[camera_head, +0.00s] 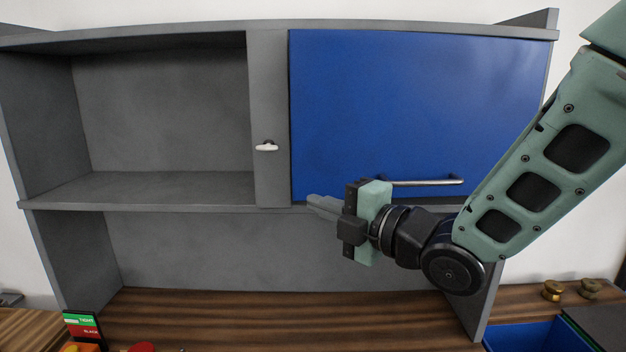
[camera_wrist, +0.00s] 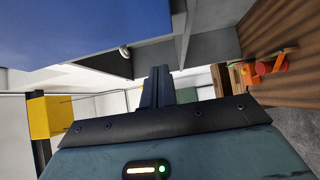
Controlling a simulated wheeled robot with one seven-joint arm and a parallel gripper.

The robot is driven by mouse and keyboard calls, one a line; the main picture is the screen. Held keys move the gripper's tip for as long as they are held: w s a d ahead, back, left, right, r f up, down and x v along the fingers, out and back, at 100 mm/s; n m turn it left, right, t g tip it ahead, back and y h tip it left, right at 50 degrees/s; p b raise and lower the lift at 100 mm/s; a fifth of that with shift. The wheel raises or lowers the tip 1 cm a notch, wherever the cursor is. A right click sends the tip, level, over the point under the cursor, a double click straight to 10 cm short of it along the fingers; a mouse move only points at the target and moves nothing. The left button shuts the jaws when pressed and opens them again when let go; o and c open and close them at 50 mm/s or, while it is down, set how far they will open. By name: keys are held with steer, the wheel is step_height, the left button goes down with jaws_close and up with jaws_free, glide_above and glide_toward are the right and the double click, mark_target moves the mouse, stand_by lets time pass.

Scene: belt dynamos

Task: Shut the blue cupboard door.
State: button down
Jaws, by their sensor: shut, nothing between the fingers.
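The blue cupboard door (camera_head: 415,110) fills the right half of the grey cupboard (camera_head: 270,100) in the head view, lying flush or nearly flush with its frame. A metal bar handle (camera_head: 425,182) runs along its lower edge. In the wrist view the blue door (camera_wrist: 70,30) fills the upper left. My gripper (camera_head: 315,207) is shut and empty, pointing left just below the door's lower left corner. In the wrist view its fingers (camera_wrist: 158,88) are together. I cannot tell whether it touches the door. My wrist and arm hide part of the lower right edge.
A white latch knob (camera_head: 266,147) sits on the post left of the door. The left compartment (camera_head: 160,115) is open and empty. Below is a wooden worktop (camera_head: 250,310) with a green and red label stand (camera_head: 82,326), a blue bin (camera_head: 535,336) and brass pieces (camera_head: 552,290).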

steer(key=shift+w+a+p, duration=0.25)
steer(key=shift+w+p, duration=0.25)
steer(key=shift+w, duration=0.35)
steer(key=shift+w+a+p, duration=0.2)
steer(key=shift+w+p, duration=0.25)
steer(key=shift+w, duration=0.45)
steer(key=shift+w+a+p, duration=0.25)
steer(key=shift+w+p, duration=0.25)
steer(key=shift+w, duration=0.35)
